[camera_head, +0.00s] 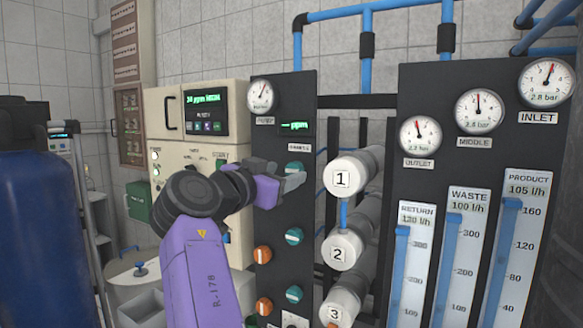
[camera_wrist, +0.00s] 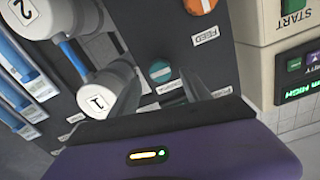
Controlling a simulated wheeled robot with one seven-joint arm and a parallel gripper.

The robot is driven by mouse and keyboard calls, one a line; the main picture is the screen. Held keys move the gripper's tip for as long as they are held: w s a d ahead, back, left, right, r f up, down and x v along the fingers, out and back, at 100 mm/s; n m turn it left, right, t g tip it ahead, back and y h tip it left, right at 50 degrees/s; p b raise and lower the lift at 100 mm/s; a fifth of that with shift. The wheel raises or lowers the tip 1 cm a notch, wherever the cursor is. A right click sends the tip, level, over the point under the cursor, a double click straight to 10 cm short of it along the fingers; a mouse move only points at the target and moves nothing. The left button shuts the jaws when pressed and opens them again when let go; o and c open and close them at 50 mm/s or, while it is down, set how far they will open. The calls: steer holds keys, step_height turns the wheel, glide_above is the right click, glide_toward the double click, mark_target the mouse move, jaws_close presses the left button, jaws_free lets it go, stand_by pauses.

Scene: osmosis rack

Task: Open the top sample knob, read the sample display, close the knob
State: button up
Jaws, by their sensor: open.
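The top sample knob (camera_head: 294,166) is a round teal knob with a pale stripe, high on the narrow black panel. My gripper partly covers it in the head view. In the wrist view, what appears to be this knob (camera_wrist: 160,71) lies just beyond the fingers. My gripper (camera_head: 293,182) is open, with its fingers close to the knob; I cannot tell whether they touch it. It also shows in the wrist view (camera_wrist: 192,82). The sample display (camera_head: 295,126), above the knob, shows a dash and "ppm" in green.
Lower teal knobs (camera_head: 294,236) and orange knobs (camera_head: 263,254) sit on the same panel. White-capped cylinders (camera_head: 341,178) protrude close to the right of my gripper. A beige control cabinet (camera_head: 180,130) with a lit screen (camera_head: 206,113) stands to the left.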

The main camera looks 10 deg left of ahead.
mark_target(292, 170)
steer(key=shift+p+x, duration=0.35)
steer(key=shift+x, duration=1.45)
jaws_close()
